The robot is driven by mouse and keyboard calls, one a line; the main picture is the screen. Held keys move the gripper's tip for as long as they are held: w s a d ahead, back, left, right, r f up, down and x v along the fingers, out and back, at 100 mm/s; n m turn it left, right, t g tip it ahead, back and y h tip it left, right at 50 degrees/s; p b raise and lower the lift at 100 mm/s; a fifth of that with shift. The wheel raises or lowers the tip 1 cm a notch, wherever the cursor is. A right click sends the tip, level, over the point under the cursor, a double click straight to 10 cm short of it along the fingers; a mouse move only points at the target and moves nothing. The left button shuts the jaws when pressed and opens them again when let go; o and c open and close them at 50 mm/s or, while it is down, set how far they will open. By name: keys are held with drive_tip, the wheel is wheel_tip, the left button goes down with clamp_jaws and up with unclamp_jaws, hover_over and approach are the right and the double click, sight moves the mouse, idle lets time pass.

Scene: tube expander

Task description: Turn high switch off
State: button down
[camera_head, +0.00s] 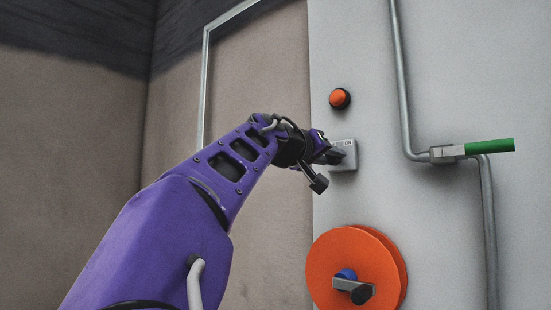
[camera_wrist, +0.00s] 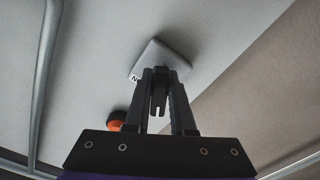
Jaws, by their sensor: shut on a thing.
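The high switch is a small grey box (camera_head: 344,155) on the pale wall panel, with lettering that seems to end in "ON" along its top edge. It also shows in the wrist view as a grey plate (camera_wrist: 172,52) with a dark lever (camera_wrist: 158,100) standing out from it. My gripper (camera_head: 334,155) reaches the switch from the left. In the wrist view my gripper (camera_wrist: 161,80) has its two black fingers either side of the lever, shut on it. The fingers hide part of the lever and of the box.
An orange round button (camera_head: 340,98) sits above the switch. An orange wheel (camera_head: 357,268) with a dark handle is below it. A grey pipe (camera_head: 401,80) with a green-handled valve (camera_head: 488,146) runs to the right. The panel's left edge borders a brown wall (camera_head: 262,90).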

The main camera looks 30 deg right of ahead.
idle(0.4)
drive_tip(key=c, duration=0.8)
unclamp_jaws()
drive_tip(key=shift+o, duration=0.2)
drive_tip(key=b+v, duration=0.2)
drive_tip(key=v, duration=1.5)
drive_tip(key=shift+a, duration=0.2)
drive_tip(key=shift+f, duration=0.1)
